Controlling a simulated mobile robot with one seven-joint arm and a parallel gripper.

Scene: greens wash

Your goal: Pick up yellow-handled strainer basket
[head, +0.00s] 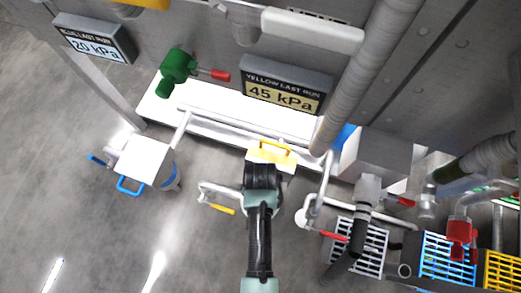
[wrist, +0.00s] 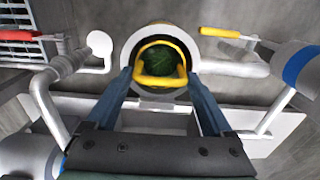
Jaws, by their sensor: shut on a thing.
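The yellow-handled strainer basket (wrist: 160,81) is in the wrist view, with a yellow rim and handle and dark green matter inside. It sits within a round white housing (wrist: 196,46); how deep it sits I cannot tell. In the head view, its yellow handle (head: 272,146) shows just beyond my gripper (head: 262,165). In the wrist view, the blue fingers of my gripper (wrist: 160,76) lie on either side of the yellow handle, shut on it. My gripper and wrist hide part of the basket and housing in the head view.
A yellow-levered valve (head: 222,208) is left of my arm, a red-levered one (head: 334,236) to the right. A blue-handled white-topped canister (head: 145,160) stands further left. A "YELLOW LAST RUN 45 kPa" sign (head: 287,87) is behind. Coloured crates (head: 447,262) are at right; open floor is in front.

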